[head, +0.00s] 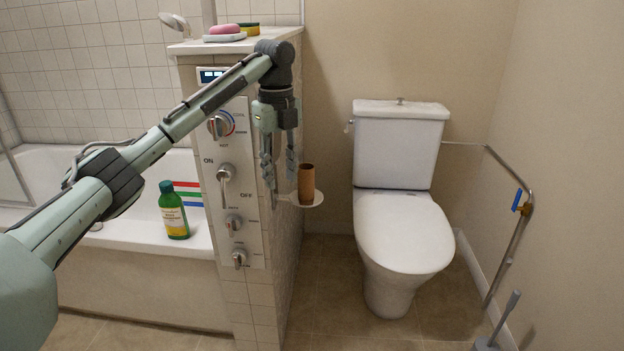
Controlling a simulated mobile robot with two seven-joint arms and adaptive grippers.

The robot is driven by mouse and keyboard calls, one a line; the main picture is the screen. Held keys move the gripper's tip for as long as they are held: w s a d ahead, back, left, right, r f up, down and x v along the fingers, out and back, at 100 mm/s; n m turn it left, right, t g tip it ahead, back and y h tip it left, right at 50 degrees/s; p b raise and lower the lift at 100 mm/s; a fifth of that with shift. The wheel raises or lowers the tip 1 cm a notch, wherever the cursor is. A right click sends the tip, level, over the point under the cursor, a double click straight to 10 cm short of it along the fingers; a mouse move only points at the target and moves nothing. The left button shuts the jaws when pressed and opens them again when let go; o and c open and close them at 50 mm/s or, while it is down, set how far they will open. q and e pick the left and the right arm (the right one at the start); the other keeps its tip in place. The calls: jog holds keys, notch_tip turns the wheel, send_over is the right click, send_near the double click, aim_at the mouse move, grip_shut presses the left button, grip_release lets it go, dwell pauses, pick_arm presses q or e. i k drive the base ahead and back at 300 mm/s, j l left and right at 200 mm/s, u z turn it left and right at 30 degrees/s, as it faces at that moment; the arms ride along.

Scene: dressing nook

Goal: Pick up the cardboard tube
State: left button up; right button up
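The brown cardboard tube (306,186) stands upright on a small round white holder (317,200) beside the tiled partition, left of the toilet. My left gripper (279,186) hangs with its fingers pointing down, just left of the tube in the picture. Its two fingers are spread apart, with nothing seen between them. The tube shows to the right of the right-hand finger. I cannot tell how far apart they are in depth. My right gripper is not in view.
The tiled partition (288,250) with a control panel (238,262) stands close to my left gripper. A soap dish (224,38) sits on its top. A green bottle (172,212) stands on the bathtub edge (130,240). The toilet (403,235) is to the right.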

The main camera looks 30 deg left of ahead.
aim_at(306, 174)
jog(key=i+l+u, duration=0.3)
jog(key=i+l, duration=0.25)
jog(key=l, duration=0.15)
jog(key=i+j, duration=0.25)
